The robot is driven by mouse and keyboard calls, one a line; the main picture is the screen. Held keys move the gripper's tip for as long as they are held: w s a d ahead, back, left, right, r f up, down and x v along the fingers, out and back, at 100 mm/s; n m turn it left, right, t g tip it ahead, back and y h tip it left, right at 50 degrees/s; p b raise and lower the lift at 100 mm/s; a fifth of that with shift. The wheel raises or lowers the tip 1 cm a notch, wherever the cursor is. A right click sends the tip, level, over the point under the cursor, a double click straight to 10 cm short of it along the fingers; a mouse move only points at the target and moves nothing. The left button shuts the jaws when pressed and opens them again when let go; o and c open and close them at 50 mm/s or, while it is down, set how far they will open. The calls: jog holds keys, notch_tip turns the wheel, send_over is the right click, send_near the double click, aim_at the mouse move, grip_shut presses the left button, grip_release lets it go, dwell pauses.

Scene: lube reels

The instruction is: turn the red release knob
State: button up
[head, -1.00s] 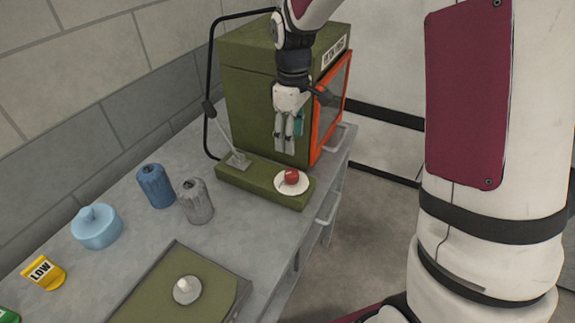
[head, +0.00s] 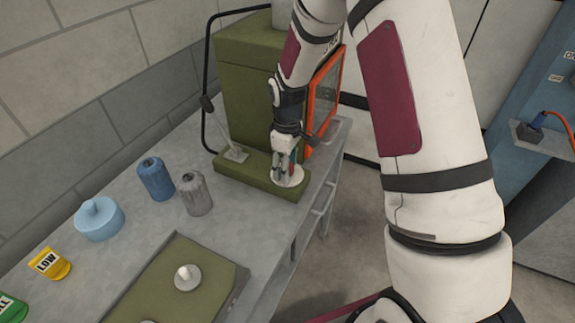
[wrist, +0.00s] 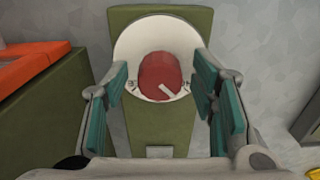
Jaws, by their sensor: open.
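The red release knob (wrist: 163,76) sits on a round white plate (wrist: 135,40) on a green base (head: 243,178). A pale pointer line marks the knob's face in the wrist view. My gripper (wrist: 165,92) is open, with one teal-padded finger on each side of the knob in that view. I cannot tell whether either finger touches it.
A green cabinet (head: 245,100) with an orange-framed door (head: 324,95) stands just behind. A hose nozzle (head: 235,153) rests on the base. Blue (head: 156,180) and grey (head: 195,193) cans, a light-blue container (head: 99,219) and a second panel with a white knob (head: 187,277) stand leftward.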

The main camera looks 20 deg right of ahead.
jog(key=c, duration=1.1)
jog(key=shift+c, duration=0.2)
jog(key=shift+m, duration=0.4)
jog(key=m, duration=0.4)
jog(key=shift+b, duration=0.3)
jog(key=m, duration=0.4)
jog(key=shift+m, duration=0.3)
jog(key=m, duration=0.4)
jog(key=shift+m, duration=2.2)
